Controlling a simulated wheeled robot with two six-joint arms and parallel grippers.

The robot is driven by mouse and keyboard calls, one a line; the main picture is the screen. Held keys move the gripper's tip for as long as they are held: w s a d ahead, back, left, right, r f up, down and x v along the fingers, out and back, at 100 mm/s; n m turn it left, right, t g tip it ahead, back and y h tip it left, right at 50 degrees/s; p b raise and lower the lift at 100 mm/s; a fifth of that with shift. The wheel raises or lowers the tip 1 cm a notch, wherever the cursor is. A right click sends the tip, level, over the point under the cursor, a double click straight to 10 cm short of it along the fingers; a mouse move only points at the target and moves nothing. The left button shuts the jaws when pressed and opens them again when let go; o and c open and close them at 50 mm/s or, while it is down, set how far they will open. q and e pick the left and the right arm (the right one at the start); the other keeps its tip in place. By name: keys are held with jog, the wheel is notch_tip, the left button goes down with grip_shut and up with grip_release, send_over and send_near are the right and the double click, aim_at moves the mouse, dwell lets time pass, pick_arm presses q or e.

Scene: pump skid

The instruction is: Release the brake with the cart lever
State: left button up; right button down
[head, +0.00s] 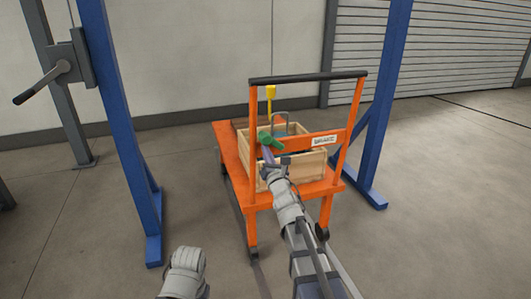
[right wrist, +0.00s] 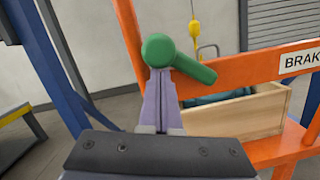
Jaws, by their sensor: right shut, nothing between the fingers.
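The orange cart (head: 232,160) stands ahead with a black push bar on top. Its green brake lever (head: 272,141) sits on the orange crossbar beside a "BRAKE" label (head: 323,140). In the right wrist view the lever (right wrist: 190,62) has a round hub at left and a handle slanting down to the right. My right gripper (right wrist: 160,82) is shut and empty, its fingertips at or just below the hub; I cannot tell whether they touch. In the head view my right gripper (head: 268,158) partly covers the crossbar. My left arm shows at the bottom, its fingers out of view.
A wooden crate (head: 283,171) rests on the cart, with a yellow hoist hook (head: 271,92) hanging above it. Blue gantry posts (head: 128,140) stand on both sides. A grey lever box (head: 72,64) is at far left. The floor right of the cart is clear.

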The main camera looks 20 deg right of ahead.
aim_at(273, 141)
jog(key=r+m+p, duration=0.1)
jog(key=d+r+m+h+p, duration=0.1)
jog(key=m, duration=0.1)
jog(key=shift+r+m, duration=0.15)
jog(key=shift+m, duration=0.15)
jog(key=m, duration=0.1)
jog(key=d+r+m+p, duration=0.1)
jog(key=m+g+h+p, duration=0.1)
jog(key=shift+d+r+m, duration=0.2)
jog(key=shift+r+m, duration=0.05)
jog(key=shift+m, duration=0.15)
jog(key=shift+d+r+m+p, duration=0.4)
jog(key=shift+d+m+p, duration=0.45)
jog(key=shift+m, duration=0.25)
jog(key=shift+d, duration=0.1)
